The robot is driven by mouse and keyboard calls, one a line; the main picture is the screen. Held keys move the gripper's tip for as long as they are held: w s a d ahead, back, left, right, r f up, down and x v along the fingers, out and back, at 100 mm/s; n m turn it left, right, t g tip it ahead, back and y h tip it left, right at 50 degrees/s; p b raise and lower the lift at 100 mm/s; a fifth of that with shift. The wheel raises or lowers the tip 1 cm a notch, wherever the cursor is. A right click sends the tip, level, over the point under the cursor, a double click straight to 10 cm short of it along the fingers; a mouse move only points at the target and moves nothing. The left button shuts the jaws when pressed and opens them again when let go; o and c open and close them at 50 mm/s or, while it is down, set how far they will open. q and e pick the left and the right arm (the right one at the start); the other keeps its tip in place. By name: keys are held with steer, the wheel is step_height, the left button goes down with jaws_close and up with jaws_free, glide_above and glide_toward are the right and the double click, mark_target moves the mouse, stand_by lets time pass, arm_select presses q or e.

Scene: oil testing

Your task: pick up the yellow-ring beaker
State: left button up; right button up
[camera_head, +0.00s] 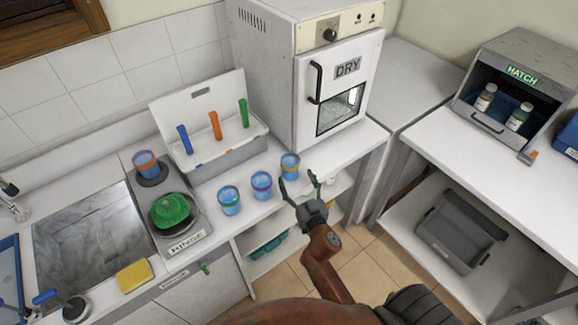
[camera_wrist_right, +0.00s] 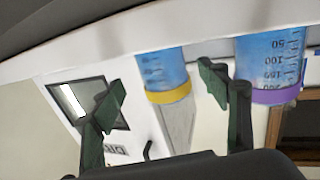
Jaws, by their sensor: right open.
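The yellow-ring beaker (camera_head: 290,167) is blue and stands upright on the white counter in front of the dryer, the rightmost of three beakers in a row. In the right wrist view the yellow-ring beaker (camera_wrist_right: 165,75) shows upside down beyond the space between the fingers. My right gripper (camera_head: 298,184) is open and empty, just in front of the beaker at the counter's front edge. Its dark green fingers (camera_wrist_right: 160,88) are spread apart in the wrist view; I cannot tell whether either touches the beaker. My left gripper is not in view.
A purple-ring beaker (camera_head: 262,185) and a green-ring beaker (camera_head: 229,201) stand to the left. The dryer (camera_head: 341,95) rises behind. A white rack (camera_head: 225,150) holds coloured tubes. An orange-rimmed beaker (camera_head: 146,163) and a green item (camera_head: 172,210) sit at the rinse station.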

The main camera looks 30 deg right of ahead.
mark_target(288, 161)
steer(key=x, duration=0.5)
steer(key=shift+w+a, duration=0.15)
steer(key=shift+w, duration=0.15)
steer(key=shift+w+f, duration=0.1)
steer(key=shift+w, duration=0.3)
steer(key=c, duration=0.3)
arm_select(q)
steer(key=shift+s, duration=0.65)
arm_select(e)
steer(key=c, duration=1.1)
